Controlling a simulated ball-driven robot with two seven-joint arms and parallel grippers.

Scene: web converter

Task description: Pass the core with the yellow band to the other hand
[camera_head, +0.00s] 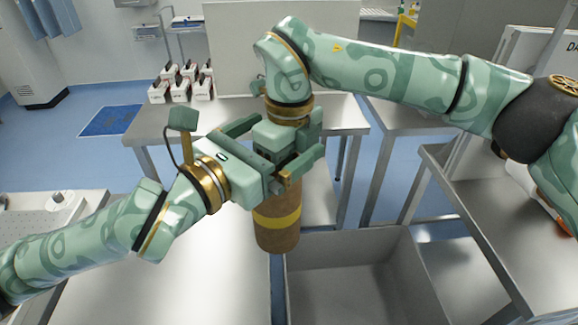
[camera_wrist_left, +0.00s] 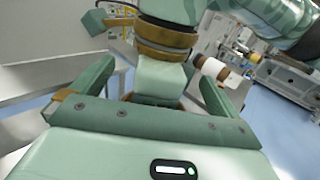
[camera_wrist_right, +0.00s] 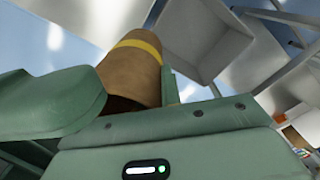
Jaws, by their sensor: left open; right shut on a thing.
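The core with the yellow band (camera_head: 277,230) is a brown tube hanging roughly upright below both hands in the head view. It also shows in the right wrist view (camera_wrist_right: 132,72), between the right fingers. My right gripper (camera_head: 283,160) reaches down from above and is shut on the core's upper end; its fingertips are partly hidden. My left gripper (camera_head: 290,134) comes in from the left, open, with its fingers on either side of the right gripper. In the left wrist view, the right hand fills the space between the open left fingers (camera_wrist_left: 150,85). Left finger contact with the core cannot be told.
A grey open bin (camera_head: 355,275) stands below, right of the core. A steel table (camera_head: 160,260) lies at the front left. Several white boxes (camera_head: 182,83) stand on the back bench (camera_head: 155,118). Another steel table (camera_head: 490,215) is at the right.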

